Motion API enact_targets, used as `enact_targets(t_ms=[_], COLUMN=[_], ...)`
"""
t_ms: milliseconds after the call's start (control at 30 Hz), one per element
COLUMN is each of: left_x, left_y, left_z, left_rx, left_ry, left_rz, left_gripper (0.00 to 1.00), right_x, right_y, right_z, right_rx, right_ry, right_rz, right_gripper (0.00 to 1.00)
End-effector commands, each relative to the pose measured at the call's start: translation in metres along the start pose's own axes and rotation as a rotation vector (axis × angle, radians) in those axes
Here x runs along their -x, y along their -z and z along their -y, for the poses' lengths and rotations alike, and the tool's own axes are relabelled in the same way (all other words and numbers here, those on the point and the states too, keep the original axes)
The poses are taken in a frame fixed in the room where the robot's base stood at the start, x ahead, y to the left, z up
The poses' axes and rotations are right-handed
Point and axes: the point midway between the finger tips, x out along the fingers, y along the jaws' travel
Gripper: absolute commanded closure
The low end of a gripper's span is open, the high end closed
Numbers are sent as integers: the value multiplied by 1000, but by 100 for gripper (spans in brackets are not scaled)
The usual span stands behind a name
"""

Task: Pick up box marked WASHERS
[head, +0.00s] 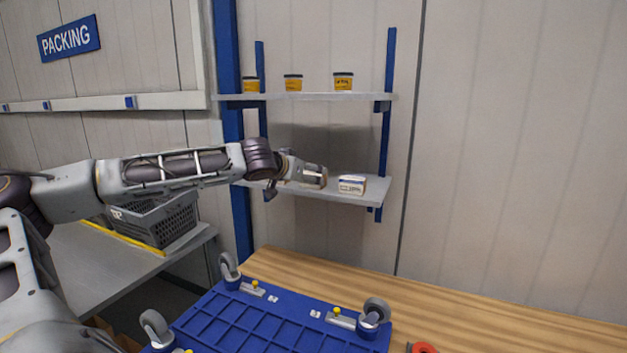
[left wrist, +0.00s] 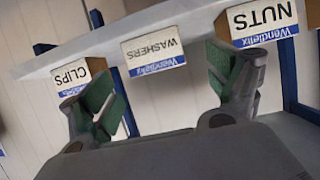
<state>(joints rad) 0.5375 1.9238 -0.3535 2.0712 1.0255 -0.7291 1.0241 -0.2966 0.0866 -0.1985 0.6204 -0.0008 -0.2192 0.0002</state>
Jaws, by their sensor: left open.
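Several yellow-and-black tubs (head: 293,83) stand on the upper shelf (head: 310,97). Blue uprights (head: 387,125) flank the shelves. Below, an upturned blue dolly (head: 270,325) with casters lies on a wooden bench (head: 450,310). A grey basket (head: 165,222) stands on a side table at left.

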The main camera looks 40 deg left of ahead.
Motion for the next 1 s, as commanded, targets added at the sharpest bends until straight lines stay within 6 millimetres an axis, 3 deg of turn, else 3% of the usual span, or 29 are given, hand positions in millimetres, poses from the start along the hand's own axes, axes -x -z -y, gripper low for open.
enact_targets(t_ms=[400, 1000], left_x=[-11, -20], left_y=[0, 0], left_z=[1, -1], left_rx=[1, 1], left_ry=[2, 0], left_rz=[0, 1], left_gripper=[11, 11], right_x=[3, 9], right_y=[-1, -3], right_z=[10, -6], right_rx=[-3, 3], right_ry=[11, -6], right_rz=[2, 5], right_gripper=[100, 100])
